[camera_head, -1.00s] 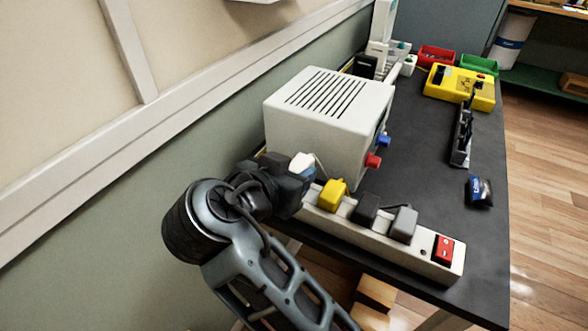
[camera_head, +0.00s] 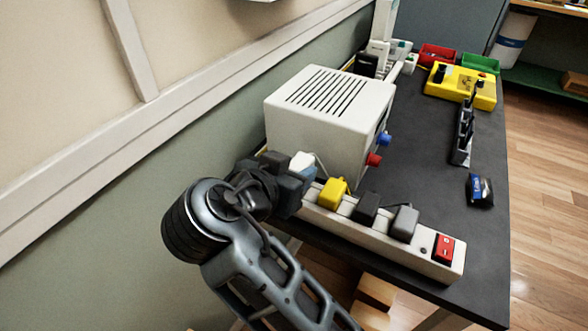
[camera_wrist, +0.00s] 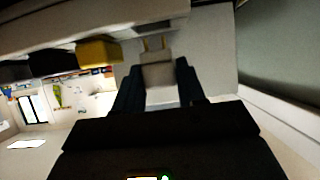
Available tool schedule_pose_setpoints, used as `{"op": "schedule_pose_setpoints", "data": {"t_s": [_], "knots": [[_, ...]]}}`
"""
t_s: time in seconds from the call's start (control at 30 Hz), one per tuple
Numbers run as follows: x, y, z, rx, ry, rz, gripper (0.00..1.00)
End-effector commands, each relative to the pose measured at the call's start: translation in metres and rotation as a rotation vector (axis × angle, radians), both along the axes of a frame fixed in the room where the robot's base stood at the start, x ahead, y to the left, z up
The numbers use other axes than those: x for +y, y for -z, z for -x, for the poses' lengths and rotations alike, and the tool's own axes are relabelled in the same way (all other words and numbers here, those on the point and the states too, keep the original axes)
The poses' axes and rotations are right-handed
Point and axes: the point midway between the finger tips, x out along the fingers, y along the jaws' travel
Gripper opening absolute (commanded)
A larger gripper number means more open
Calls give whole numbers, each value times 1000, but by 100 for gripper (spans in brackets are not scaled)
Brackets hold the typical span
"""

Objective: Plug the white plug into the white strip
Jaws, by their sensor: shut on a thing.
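The white plug (camera_head: 302,160) is held at the far left end of the white strip (camera_head: 436,264), beside the yellow plug (camera_head: 332,193). My gripper (camera_head: 297,173) is shut on it. In the wrist view, the white plug (camera_wrist: 160,73) sits between the dark fingers of my gripper (camera_wrist: 159,82). Its brass prongs show between its body and the white strip (camera_wrist: 75,38), so the body stands apart from the strip. Whether the prong tips touch the sockets cannot be told. In the head view, my gripper hides the strip's left end.
A black plug (camera_head: 367,207) and a grey plug (camera_head: 404,222) sit in the strip, with a red switch (camera_head: 444,248) at its right end. A white vented box (camera_head: 325,115) stands close behind.

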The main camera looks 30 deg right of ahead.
Motion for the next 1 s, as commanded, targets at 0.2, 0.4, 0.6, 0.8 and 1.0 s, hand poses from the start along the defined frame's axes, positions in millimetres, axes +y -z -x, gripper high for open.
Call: {"op": "schedule_pose_setpoints", "data": {"t_s": [0.2, 0.4, 0.6, 0.8, 1.0], "knots": [[0, 0, 0, 0, 0, 0, 1], [0, 3, 0, 0, 0, 0, 1], [0, 6, 0, 0, 0, 0, 1], [0, 8, 0, 0, 0, 0, 1], [0, 11, 0, 0, 0, 0, 1]]}}
